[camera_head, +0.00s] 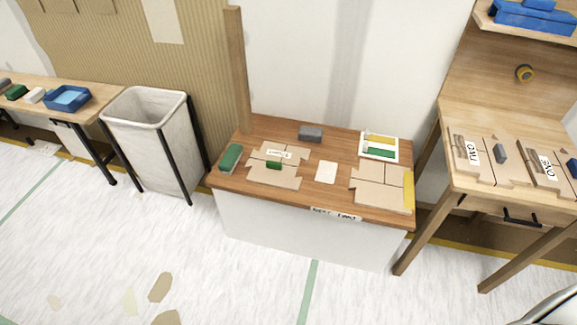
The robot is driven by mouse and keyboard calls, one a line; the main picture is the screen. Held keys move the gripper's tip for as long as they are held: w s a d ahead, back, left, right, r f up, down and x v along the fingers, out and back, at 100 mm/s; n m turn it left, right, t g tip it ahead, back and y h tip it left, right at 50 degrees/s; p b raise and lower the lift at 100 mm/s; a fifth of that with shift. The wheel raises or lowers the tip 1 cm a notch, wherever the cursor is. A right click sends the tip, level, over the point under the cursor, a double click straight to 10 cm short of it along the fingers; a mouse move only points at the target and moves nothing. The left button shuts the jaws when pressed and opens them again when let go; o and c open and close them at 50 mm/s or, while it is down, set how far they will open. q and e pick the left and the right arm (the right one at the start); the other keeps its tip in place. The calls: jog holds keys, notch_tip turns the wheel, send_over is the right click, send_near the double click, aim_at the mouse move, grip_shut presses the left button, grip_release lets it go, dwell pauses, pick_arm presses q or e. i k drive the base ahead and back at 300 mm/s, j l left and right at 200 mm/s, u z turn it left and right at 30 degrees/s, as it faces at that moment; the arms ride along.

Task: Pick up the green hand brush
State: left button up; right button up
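A green block-shaped thing with a paler side edge (230,157) lies at the left end of the low wooden table; it looks like a hand brush, but its bristles are not clear. Another green thing (16,92) lies on the bench at the far left, too small to tell whether it is a brush. A small dark green piece (273,165) lies on cardboard on the low table.
The low table (255,193) also holds a grey block (311,133), cardboard pieces (381,186) and a white card (326,172). A pale bin (155,145) stands to its left, a wooden workbench (490,185) to its right. The floor in front is open.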

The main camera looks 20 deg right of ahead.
aim_at(228, 161)
jog(key=i+l+u, duration=0.35)
jog(key=i, duration=0.15)
jog(key=i+l+u, duration=0.4)
jog(key=i+j, duration=0.05)
jog(key=i, duration=0.05)
